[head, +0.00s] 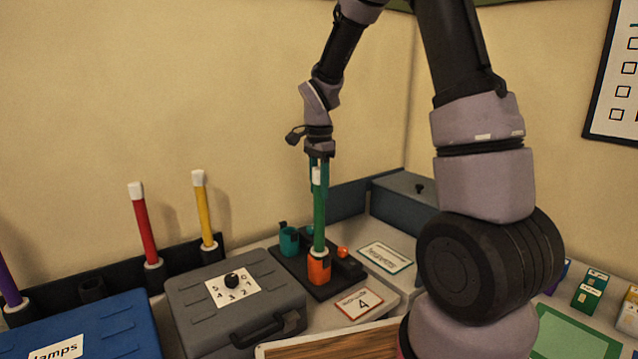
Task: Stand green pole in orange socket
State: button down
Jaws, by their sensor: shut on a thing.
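The green pole (319,217) with a white band near its top stands upright in the head view. My gripper (318,158) is above it and shut on its upper end. The pole's lower end is at the orange socket (319,269), with a white band just above the socket. It looks lined up with the socket, but I cannot tell how deep it sits inside. The socket stands on a dark base plate (318,289).
A teal socket (289,240) stands left of the orange one. A grey case (235,300), a blue box (85,330), a red pole (143,225) and a yellow pole (204,209) are left. A numbered card (357,304) lies in front. A blue-grey box (402,195) is behind right.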

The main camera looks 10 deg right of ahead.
jog(key=shift+c, duration=1.7)
grip_release()
jog(key=shift+r, duration=0.1)
notch_tip(320, 180, up, 10)
jog(key=shift+r, duration=0.3)
